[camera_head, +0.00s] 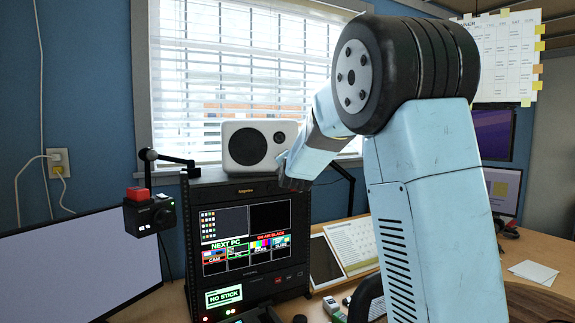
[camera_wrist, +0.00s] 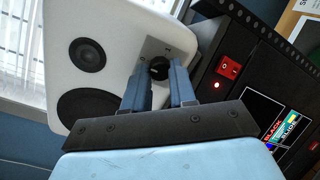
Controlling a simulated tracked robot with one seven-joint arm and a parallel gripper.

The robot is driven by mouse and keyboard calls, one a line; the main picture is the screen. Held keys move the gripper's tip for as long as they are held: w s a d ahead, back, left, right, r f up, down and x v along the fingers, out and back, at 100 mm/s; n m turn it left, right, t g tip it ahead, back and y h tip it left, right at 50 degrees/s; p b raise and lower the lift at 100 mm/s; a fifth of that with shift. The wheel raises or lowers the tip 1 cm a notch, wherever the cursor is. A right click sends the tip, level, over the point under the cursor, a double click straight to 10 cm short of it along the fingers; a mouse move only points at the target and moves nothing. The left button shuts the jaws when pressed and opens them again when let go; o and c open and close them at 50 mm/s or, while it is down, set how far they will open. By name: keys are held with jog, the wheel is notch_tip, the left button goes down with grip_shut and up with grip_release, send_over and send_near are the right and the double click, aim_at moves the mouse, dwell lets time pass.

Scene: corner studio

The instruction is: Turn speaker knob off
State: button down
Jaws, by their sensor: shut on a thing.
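The white speaker (camera_head: 258,146) stands on top of the black equipment rack in the head view. In the wrist view the speaker (camera_wrist: 112,25) appears tilted, with two dark round cones on its face. Its black knob (camera_wrist: 159,68) sits on a small grey panel at the speaker's edge. My gripper (camera_wrist: 160,72) is shut on the knob, with one finger on each side of it. In the head view my gripper (camera_head: 288,172) is at the speaker's lower right corner, and the knob cannot be made out there. The knob's exact turn angle is hard to read.
The rack (camera_head: 249,247) has lit screens below the speaker. A window with blinds (camera_head: 245,60) is behind. A large monitor (camera_head: 75,265) fills the lower left.

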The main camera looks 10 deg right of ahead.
jog(key=shift+f, duration=0.35)
jog(key=c, duration=1.2)
grip_release()
jog(key=shift+o, duration=1.4)
jog(key=shift+r, duration=0.2)
jog(key=s+a, duration=0.1)
jog(key=s, duration=1.2)
jog(key=shift+s, duration=0.35)
jog(key=shift+a+f, duration=0.1)
